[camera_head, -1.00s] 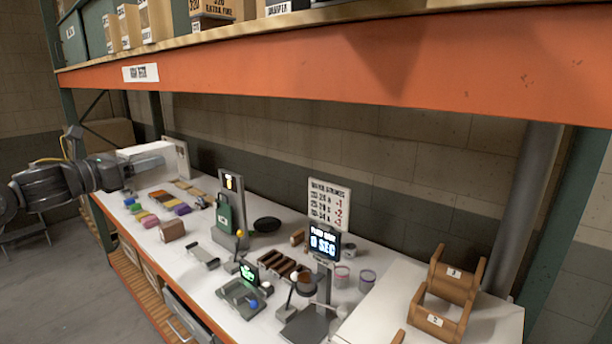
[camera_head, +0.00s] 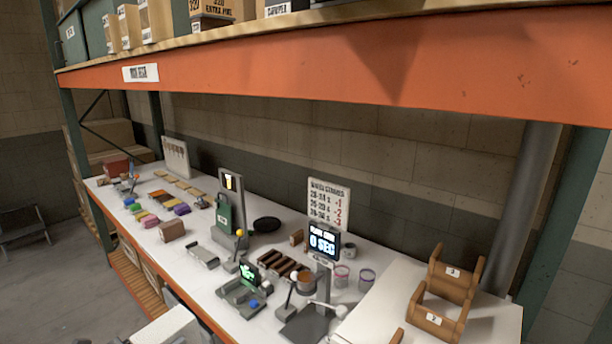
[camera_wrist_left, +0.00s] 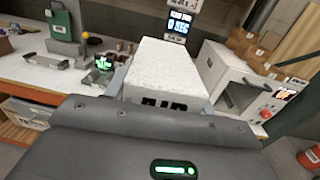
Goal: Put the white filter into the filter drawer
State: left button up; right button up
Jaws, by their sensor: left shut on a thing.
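The white filter (camera_wrist_left: 166,66) is a pale speckled block with dark lettering on its near face. In the left wrist view my left gripper (camera_wrist_left: 165,98) is shut on it, with a grey finger along each side. In the head view a pale block (camera_head: 168,328) shows at the bottom edge, in front of the bench, cut off by the frame; it appears to be the held filter. To the right of the filter in the wrist view stands a white cabinet (camera_wrist_left: 222,68) with a dark handle. I cannot tell whether it is the filter drawer. My right gripper is not in view.
The bench (camera_head: 200,285) carries a green bag on a stand (camera_head: 224,212), a dark bowl (camera_head: 267,224), a lit timer display (camera_head: 323,241) and brown wooden holders (camera_head: 436,318). An orange shelf beam (camera_head: 330,75) spans above. Floor space lies left of the bench.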

pick_arm(q)
jog(key=s+d+n+t+y, duration=0.1)
jog(key=s+d+y, duration=0.1)
jog(key=s+d, duration=0.3)
notch_tip(320, 180, down, 15)
jog(key=d+b, duration=0.1)
jog(key=b, duration=1.2)
jog(key=shift+w+b, duration=0.4)
jog(key=shift+w, duration=0.05)
jog(key=shift+r, duration=0.15)
